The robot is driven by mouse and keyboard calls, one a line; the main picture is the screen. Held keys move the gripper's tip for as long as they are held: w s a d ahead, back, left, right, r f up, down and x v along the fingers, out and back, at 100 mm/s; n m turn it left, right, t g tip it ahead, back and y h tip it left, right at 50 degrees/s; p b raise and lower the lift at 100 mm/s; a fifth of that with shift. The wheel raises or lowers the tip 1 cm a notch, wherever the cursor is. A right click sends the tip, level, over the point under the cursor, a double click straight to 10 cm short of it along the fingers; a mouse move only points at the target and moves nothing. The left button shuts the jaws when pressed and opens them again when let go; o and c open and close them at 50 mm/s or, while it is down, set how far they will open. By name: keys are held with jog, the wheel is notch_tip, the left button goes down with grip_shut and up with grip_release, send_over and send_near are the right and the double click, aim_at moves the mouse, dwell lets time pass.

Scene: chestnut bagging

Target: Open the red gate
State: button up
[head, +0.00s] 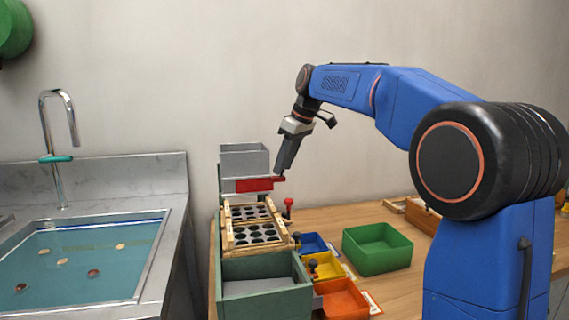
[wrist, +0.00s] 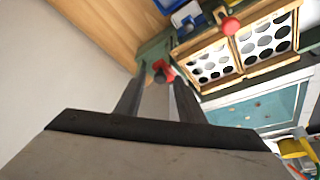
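The red gate (head: 256,184) is a red bar low on the front of the grey bin (head: 245,160) at the back of the bench. My gripper (head: 279,174) points down at the gate's right end. In the wrist view a red knob (wrist: 162,72) shows between and just beyond the tips of my gripper (wrist: 161,80). The two fingers are apart, with a pale strip visible between them. Whether they touch the knob is hard to tell. The gate's bar is not clear in the wrist view.
In front of the gate is a wooden-framed tray with dark holes (head: 229,238), with a red-knobbed lever (head: 288,203) beside it. A green chute (head: 265,272) and blue, yellow and orange bins stand nearby. A green box (head: 377,265) stands right, a water-filled sink (head: 90,250) left.

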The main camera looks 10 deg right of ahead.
grip_shut()
jog(key=d, duration=0.5)
jog(key=shift+w, duration=0.1)
grip_release()
jog(key=shift+r, duration=0.1)
jog(key=v, duration=1.7)
